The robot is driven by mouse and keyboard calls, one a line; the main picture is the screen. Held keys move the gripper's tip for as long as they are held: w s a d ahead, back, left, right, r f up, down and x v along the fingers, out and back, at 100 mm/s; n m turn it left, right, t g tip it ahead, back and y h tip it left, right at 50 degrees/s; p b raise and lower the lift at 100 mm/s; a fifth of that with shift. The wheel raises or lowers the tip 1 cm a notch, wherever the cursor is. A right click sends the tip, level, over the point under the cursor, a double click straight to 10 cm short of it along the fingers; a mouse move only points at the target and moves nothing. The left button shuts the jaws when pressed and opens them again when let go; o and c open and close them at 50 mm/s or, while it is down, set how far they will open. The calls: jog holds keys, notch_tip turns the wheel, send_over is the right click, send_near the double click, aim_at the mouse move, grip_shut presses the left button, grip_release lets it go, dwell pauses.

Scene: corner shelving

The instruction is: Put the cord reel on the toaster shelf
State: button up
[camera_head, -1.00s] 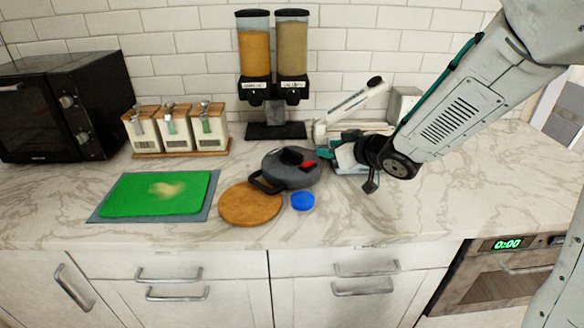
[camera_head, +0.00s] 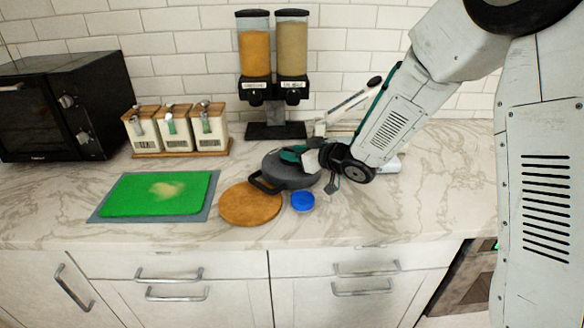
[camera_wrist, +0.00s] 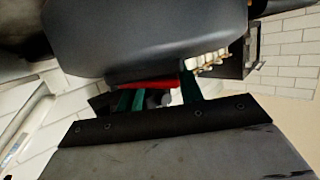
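The likely cord reel, a round dark grey body (camera_head: 291,172) with a black handle loop at its front left, lies on the counter. It fills the upper part of the wrist view (camera_wrist: 150,38), with a red part along its lower edge. My gripper (camera_head: 294,154) is over its top. In the wrist view, the green fingers of my gripper (camera_wrist: 160,97) stand apart beside the red part; firm contact cannot be made out. The reel's top is partly hidden by my gripper. No shelf with a toaster can be clearly identified; a black oven (camera_head: 66,107) stands at left.
A round wooden board (camera_head: 248,206) and a blue disc (camera_head: 302,201) lie close in front of the reel. A green cutting board (camera_head: 155,194) is left, canisters (camera_head: 176,128) and a twin dispenser (camera_head: 273,90) behind. A white object (camera_head: 345,108) is partly behind my arm. Front-right counter is clear.

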grip_shut()
dwell(1.3)
jog(key=shift+r, duration=0.1)
